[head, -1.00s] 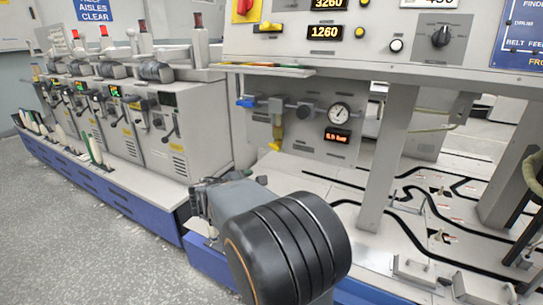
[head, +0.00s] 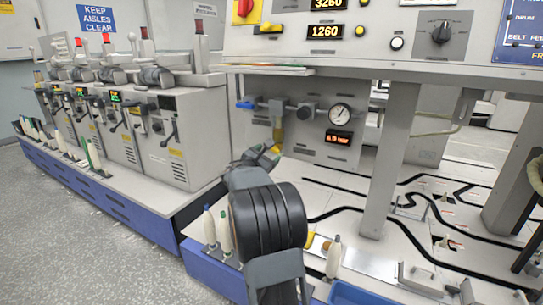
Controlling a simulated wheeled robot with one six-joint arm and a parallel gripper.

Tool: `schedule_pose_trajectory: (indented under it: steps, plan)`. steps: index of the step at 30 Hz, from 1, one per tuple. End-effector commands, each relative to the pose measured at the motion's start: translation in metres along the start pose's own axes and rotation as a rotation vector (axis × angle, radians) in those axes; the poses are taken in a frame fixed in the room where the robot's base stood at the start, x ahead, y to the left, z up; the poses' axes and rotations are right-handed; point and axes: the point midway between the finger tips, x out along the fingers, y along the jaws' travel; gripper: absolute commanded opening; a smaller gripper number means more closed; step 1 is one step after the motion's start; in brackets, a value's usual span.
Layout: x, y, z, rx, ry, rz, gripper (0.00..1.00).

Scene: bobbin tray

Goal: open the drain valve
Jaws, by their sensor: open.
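A grey panel under the console carries an air line with a blue handle (head: 245,104) at its left end. A yellowish bowl (head: 277,131) hangs below the line, and a small yellow piece shows at its lower end. I cannot tell for sure which part is the drain valve. My gripper (head: 265,154) is small and partly hidden behind my own arm, close below the bowl. It is open; whether it touches anything there is unclear.
A round gauge (head: 340,114) and a lit display (head: 339,137) sit right of the bowl. A grey post (head: 388,160) stands further right. Bobbins (head: 226,230) and a blue tray (head: 354,293) are near the front edge. Spindle machines (head: 170,140) line the left.

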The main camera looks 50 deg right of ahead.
Motion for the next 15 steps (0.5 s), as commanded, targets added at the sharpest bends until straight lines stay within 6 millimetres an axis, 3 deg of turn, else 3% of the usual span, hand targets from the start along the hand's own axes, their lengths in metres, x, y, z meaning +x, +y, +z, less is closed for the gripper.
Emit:
schedule_pose_trajectory:
  steps: [6,15]
  plan:
    - [0.026,-0.001,-0.001,0.0,0.0,-0.001,0.72]
    - [0.036,0.0,0.0,0.0,0.0,0.0,0.72]
